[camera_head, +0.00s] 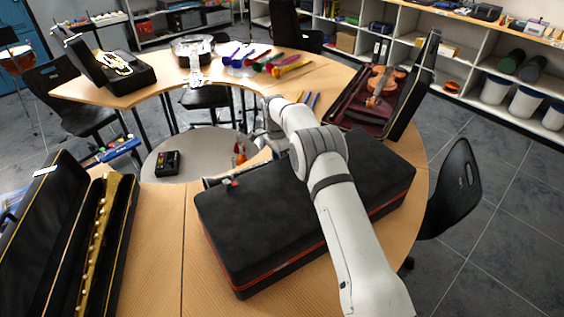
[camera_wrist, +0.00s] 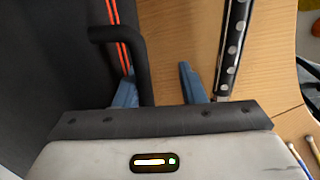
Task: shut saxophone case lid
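A large black case (camera_head: 265,225) with a red seam lies on the curved table in the middle, its lid down; its contents are hidden. In the wrist view, the case's dark side (camera_wrist: 50,60) with orange lines and a black handle (camera_wrist: 118,35) shows at left. My gripper is open in the wrist view (camera_wrist: 157,88), its blue fingers apart, the left one at the handle; I cannot tell whether it touches. An open case (camera_head: 130,215) at left holds a long golden keyed instrument (camera_head: 99,240).
A dark rod with silver dots (camera_wrist: 233,45) lies right of the gripper. An open violin case (camera_head: 400,95) stands behind at right, mallets (camera_head: 265,62) at the back, another open case (camera_head: 135,80) at back left. A black chair (camera_head: 455,195) stands at right.

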